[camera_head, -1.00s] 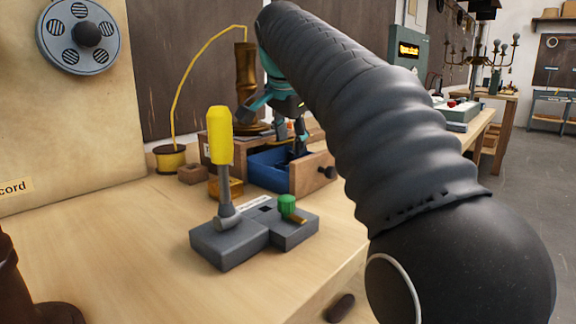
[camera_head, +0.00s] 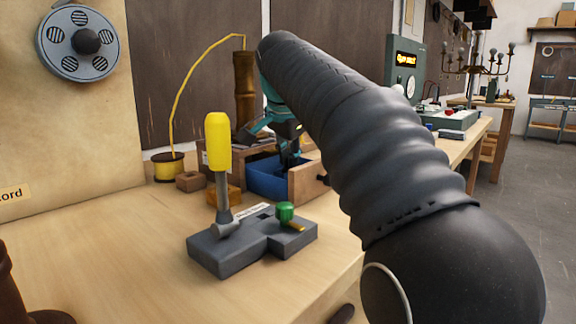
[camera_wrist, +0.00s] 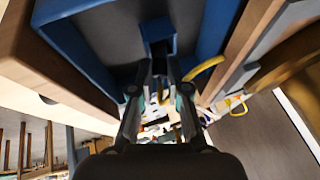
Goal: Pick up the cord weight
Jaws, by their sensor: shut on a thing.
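My gripper (camera_head: 289,158) reaches down into the blue-lined open drawer (camera_head: 264,181) on the bench. In the wrist view its two fingers (camera_wrist: 160,66) are close together at their tips and shut on a small dark piece, seemingly the cord weight. The fingers hide most of that piece, so its shape is unclear. The blue drawer lining (camera_wrist: 84,10) surrounds the fingertips in that view. I cannot tell whether the piece touches the drawer floor.
A grey stand (camera_head: 225,250) with an upright yellow-handled tool (camera_head: 217,142) and a green-headed piece (camera_head: 285,212) is in front of the drawer.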

